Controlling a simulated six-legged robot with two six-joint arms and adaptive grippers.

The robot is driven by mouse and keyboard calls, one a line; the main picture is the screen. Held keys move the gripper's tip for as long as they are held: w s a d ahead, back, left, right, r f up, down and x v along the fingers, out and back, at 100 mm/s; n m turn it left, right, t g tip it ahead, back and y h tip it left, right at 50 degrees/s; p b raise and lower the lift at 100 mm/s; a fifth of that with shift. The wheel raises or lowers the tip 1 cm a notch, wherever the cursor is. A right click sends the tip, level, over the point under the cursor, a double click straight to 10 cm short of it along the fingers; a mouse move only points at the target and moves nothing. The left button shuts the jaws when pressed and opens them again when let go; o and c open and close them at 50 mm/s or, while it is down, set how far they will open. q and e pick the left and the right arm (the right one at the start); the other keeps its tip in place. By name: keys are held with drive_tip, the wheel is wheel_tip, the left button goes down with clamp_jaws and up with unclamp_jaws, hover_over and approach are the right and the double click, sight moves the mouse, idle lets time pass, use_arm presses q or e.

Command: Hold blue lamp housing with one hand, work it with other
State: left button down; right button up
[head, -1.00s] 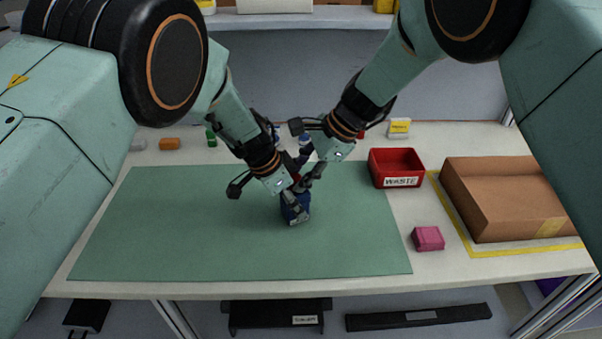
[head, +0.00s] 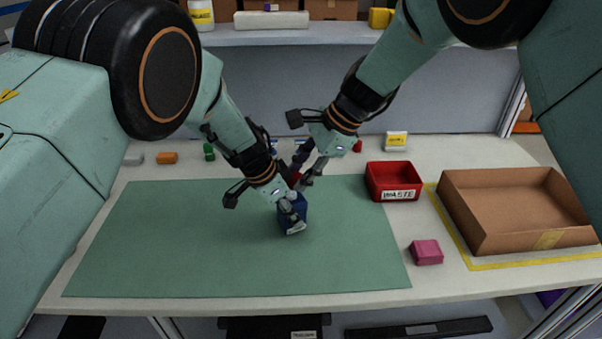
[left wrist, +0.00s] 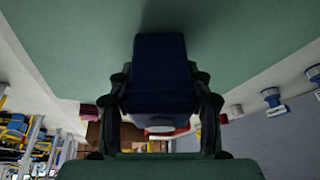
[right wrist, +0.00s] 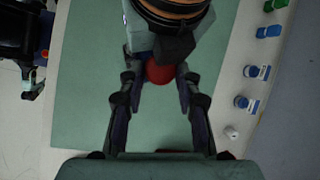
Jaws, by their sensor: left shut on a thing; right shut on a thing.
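The blue lamp housing (head: 298,212) is over the middle of the green mat, with a light label low on its front. My left gripper (head: 289,202) is shut on it. In the left wrist view, the dark blue housing (left wrist: 160,75) sits between the fingers. My right gripper (head: 304,172) is just above the housing, shut on a red round part (right wrist: 160,72) seen between its fingertips in the right wrist view. The red part (head: 294,178) shows only a little in the head view, at the housing's top. Whether the two touch is hidden by the fingers.
A red waste bin (head: 393,167) and an open cardboard box (head: 480,235) stand on the right. A pink block (head: 426,252) lies right of the green mat (head: 150,250). Small bottles and an orange block (head: 166,158) line the back. The mat's left and front are clear.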

use_arm(q)
drive_tip(key=shift+s+d+f, duration=0.15)
drive_tip(key=shift+s+f, duration=0.35)
drive_tip(key=shift+f, duration=0.3)
drive_tip(key=shift+c, duration=2.4)
unclamp_jaws()
drive_tip(key=w+v, duration=0.1)
drive_tip(key=v, duration=1.2)
drive_tip(key=shift+r, duration=0.4)
drive_tip(key=shift+w, duration=0.1)
drive_tip(key=x, duration=1)
drive_tip(key=shift+s+f, duration=0.3)
